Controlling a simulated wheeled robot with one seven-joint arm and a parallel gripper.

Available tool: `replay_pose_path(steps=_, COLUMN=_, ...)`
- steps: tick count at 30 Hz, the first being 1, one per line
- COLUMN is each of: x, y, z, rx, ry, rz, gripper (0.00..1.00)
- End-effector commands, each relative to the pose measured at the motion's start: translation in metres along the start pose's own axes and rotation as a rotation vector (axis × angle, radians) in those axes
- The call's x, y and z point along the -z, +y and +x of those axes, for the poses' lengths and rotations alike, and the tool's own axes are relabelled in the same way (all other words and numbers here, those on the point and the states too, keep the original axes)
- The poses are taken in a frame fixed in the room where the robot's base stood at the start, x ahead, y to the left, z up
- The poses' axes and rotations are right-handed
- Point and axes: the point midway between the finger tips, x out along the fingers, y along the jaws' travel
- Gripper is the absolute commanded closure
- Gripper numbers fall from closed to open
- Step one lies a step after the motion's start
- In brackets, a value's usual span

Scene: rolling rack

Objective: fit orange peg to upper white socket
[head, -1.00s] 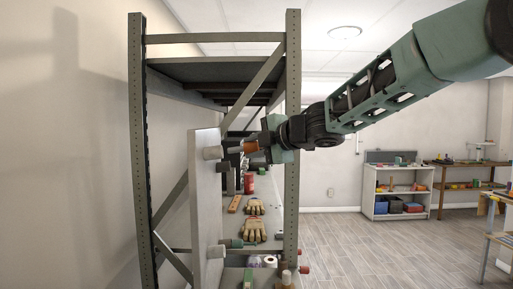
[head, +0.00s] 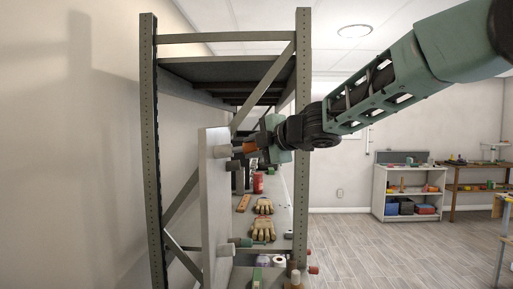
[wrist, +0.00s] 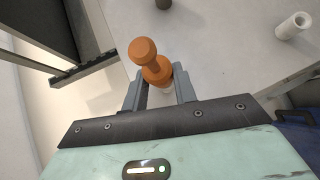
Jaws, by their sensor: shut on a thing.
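My gripper (wrist: 157,88) is shut on an orange peg (wrist: 150,58), which has a round knob at its end and sticks out past the fingers. In the head view, my gripper (head: 262,148) holds the orange peg (head: 249,147) sideways, facing the pale upright panel (head: 215,215). The upper white socket (head: 222,151) projects from that panel just left of the peg, at about the same height. I cannot tell whether they touch. A white tubular socket (wrist: 294,25) shows at the upper right of the wrist view; I cannot tell which one it is.
The metal rack's posts (head: 302,130) and diagonal brace stand close around my gripper. Shelves behind hold work gloves (head: 263,207) and a red can (head: 258,183). Lower on the panel is a green peg (head: 243,242). Open floor (head: 390,245) lies to the right.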

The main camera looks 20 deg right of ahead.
Motion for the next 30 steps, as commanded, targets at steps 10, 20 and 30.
replay_pose_path(steps=10, x=0.007, y=0.0, z=0.007, rx=0.0, ry=0.0, rz=0.001, gripper=0.96)
replay_pose_path(steps=20, x=0.014, y=0.0, z=0.014, rx=-0.001, ry=0.001, rz=0.0, gripper=0.96)
replay_pose_path(steps=30, x=0.02, y=0.0, z=0.021, rx=-0.001, ry=0.001, rz=-0.001, gripper=0.96)
